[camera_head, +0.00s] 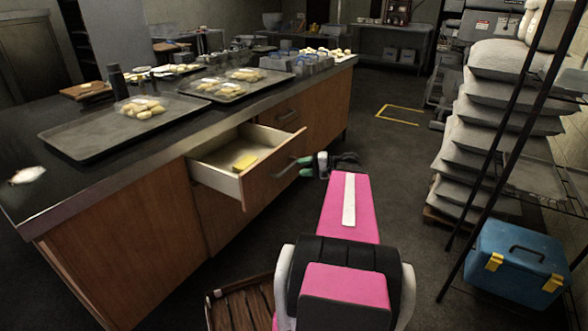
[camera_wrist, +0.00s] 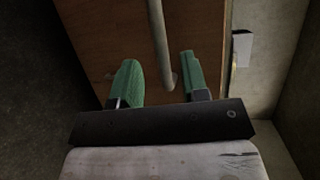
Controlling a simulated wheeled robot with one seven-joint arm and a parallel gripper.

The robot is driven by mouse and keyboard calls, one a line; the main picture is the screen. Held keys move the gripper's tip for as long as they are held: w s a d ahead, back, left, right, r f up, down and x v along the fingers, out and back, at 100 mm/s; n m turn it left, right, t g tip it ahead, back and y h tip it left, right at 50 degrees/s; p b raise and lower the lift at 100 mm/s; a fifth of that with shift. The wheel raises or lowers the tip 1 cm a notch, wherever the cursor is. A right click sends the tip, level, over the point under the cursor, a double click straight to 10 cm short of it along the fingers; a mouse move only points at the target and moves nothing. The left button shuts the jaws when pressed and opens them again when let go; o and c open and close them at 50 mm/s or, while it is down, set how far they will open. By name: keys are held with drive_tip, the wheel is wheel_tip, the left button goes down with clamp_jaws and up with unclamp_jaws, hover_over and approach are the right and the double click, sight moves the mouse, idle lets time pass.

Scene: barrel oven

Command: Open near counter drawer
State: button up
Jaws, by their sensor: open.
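The counter drawer (camera_head: 268,178) is pulled out from the near side of the counter. Its wooden front carries a bar handle (camera_head: 293,167), and a yellow item (camera_head: 245,162) lies inside. My gripper (camera_head: 307,166) is at the drawer front, by the handle. In the wrist view my gripper (camera_wrist: 158,78) is open, with its green fingers apart on either side of the handle (camera_wrist: 162,45). Whether a finger touches the handle I cannot tell. Part of the drawer's inside shows at the right of the wrist view.
The counter (camera_head: 130,225) bears trays of dough, including a near tray (camera_head: 75,140). A wooden crate (camera_head: 243,305) stands on the floor below my arm. A blue toolbox (camera_head: 520,265) and stacked sacks (camera_head: 480,150) line the right side. The floor between is clear.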

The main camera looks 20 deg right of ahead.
sight(291, 167)
drive_tip(key=shift+v, duration=2.3)
drive_tip(key=shift+x, duration=5.6)
drive_tip(key=shift+w+d, duration=0.1)
drive_tip(key=shift+d, duration=0.05)
